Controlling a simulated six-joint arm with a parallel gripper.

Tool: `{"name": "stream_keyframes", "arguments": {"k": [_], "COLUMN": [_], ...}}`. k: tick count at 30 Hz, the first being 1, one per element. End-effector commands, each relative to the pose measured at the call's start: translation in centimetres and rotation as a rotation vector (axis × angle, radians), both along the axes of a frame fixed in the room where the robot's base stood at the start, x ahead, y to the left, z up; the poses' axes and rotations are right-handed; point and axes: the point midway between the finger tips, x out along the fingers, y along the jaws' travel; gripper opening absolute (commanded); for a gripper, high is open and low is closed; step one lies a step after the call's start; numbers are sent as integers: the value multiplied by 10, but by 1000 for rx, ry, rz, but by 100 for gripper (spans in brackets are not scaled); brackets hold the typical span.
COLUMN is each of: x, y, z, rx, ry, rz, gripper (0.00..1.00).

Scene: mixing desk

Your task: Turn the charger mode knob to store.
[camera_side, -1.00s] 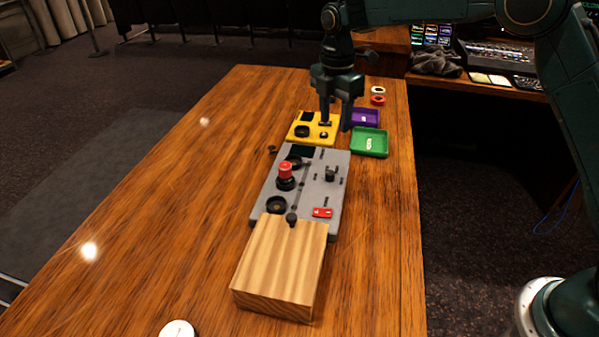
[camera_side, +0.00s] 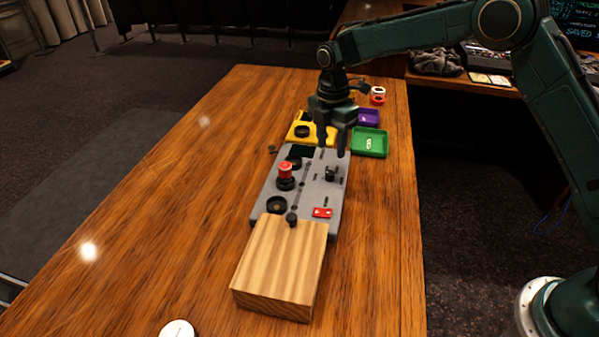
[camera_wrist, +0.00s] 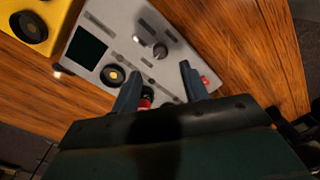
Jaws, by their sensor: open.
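A grey panel (camera_side: 312,205) lies on the wooden desk. On its right side is a small raised black knob (camera_side: 331,173), which also shows in the wrist view (camera_wrist: 160,51). No label naming a charger mode or store is readable, so I cannot tell which control that is. A yellow box (camera_side: 298,138) with a black dial (camera_side: 303,131) stands just beyond the panel.
The panel also holds a red button (camera_side: 285,170), black dials and a red part (camera_side: 322,212). A wooden block (camera_side: 280,265) sits at its near end. Green (camera_side: 369,153) and purple (camera_side: 369,117) trays lie to the right. The desk's left side is mostly clear.

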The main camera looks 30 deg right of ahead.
Motion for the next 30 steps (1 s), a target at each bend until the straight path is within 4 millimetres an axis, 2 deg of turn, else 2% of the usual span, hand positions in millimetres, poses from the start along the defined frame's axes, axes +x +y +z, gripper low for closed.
{"name": "stream_keyframes", "arguments": {"k": [6,15,21,29,30], "x": [-2,-3,-4,-4,-4], "y": [0,-1,-1,-1,-1], "z": [-35,-68,-76,-77,-77], "rx": [0,1,1,1,1], "ry": [4,1,1,0,0], "rz": [0,-1,-1,-1,-1], "gripper": [44,44,44,44,37]}}
